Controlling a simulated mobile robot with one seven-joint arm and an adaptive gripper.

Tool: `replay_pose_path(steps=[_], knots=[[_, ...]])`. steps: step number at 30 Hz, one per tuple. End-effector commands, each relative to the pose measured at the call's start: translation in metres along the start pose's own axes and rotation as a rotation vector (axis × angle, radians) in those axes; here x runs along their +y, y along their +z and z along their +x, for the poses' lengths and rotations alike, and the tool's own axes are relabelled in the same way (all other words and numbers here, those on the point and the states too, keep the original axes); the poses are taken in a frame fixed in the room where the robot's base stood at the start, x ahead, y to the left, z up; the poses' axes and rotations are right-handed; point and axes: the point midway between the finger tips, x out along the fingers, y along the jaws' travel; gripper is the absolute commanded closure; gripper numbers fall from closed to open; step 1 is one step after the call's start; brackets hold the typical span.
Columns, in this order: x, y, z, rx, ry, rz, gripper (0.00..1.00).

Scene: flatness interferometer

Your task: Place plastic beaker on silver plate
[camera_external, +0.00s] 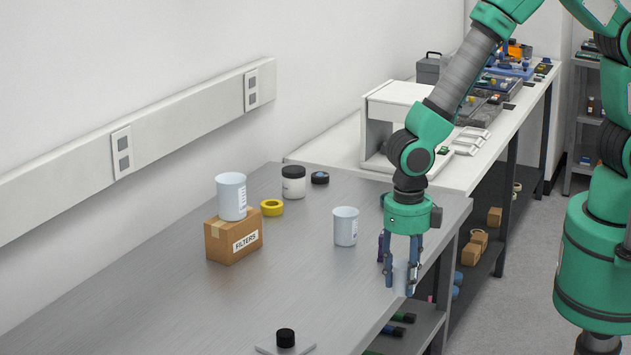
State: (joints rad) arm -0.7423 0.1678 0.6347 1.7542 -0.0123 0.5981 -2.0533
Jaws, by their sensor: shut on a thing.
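My gripper (401,284) points down near the right edge of the steel table, its fingers closed around a pale, whitish beaker (402,277). The fingers partly hide it, and I cannot tell whether its base touches the table. A second white plastic beaker (345,226) stands upright on the table to the left of my gripper. A third white beaker (231,196) stands on a cardboard box (232,240) marked FILTERS. A flat silver-grey plate (302,348) lies at the bottom edge of the picture, cut off, with a small black cylinder (285,338) on it.
A yellow tape roll (272,208), a white jar with a black lid (293,182) and a black round item (320,178) stand at the back of the table. A dark purple item (380,248) is beside my gripper. The table's middle and front left are clear.

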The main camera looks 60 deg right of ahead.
Motion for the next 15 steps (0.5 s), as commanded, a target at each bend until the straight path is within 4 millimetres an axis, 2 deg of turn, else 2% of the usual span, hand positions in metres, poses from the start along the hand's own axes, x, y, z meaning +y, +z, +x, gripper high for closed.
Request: replay_pose_path(steps=[15], knots=[[0.057, 0.005, -0.026, 0.003, 0.001, 0.166, 0.73]])
